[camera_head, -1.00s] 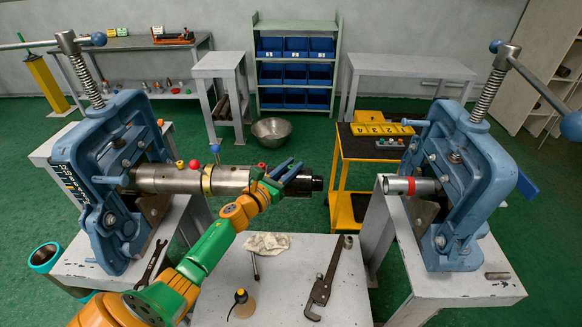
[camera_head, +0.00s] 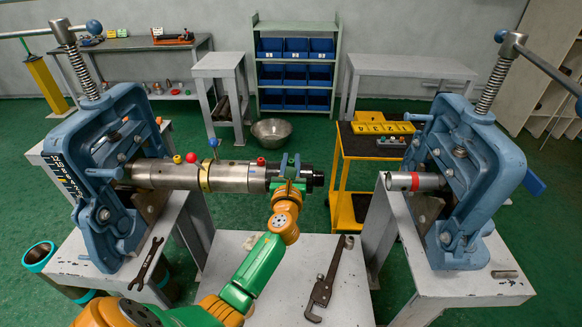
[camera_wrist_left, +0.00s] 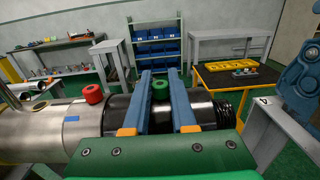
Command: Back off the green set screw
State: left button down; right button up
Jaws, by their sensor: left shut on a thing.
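The green set screw (camera_wrist_left: 160,88) has a round green head on the black end section of a horizontal pipe (camera_wrist_left: 85,125). In the head view my left gripper (camera_head: 290,162) reaches over this black section near the pipe's right end. In the left wrist view its two blue fingers stand on either side of the green head, and the gripper is shut on it. The fingers mostly hide the screw in the head view. My right gripper is not in view.
A red screw (camera_head: 261,161) sits just left of the gripper; yellow, red and blue-headed parts stand farther left. The left vise (camera_head: 95,185) holds the pipe. The right vise (camera_head: 470,185) holds a short pipe. A pipe wrench (camera_head: 325,285) lies on the front table.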

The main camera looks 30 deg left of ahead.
pick_arm(q)
jog(key=shift+f+n+g+y+b, duration=0.4)
jog(key=shift+n+y, duration=0.2)
jog(key=shift+y, duration=0.1)
jog(key=n+g+y+b, duration=0.3)
jog(key=g+b, duration=0.1)
jog(key=b, duration=0.2)
jog(key=n+g+y+b, duration=0.3)
jog(key=n+g+b, duration=0.1)
jog(key=b, duration=0.3)
jog(key=shift+g+y+b, duration=0.3)
jog(key=shift+g+y, duration=0.1)
jog(key=shift+g, duration=0.4)
jog(key=shift+r+n+g+b, duration=0.2)
jog(key=shift+n+g+b, duration=0.25)
jog(key=shift+b, duration=0.2)
jog(key=c, duration=0.7)
grip_release()
jog(key=shift+c, duration=0.2)
jog(key=shift+r, duration=0.1)
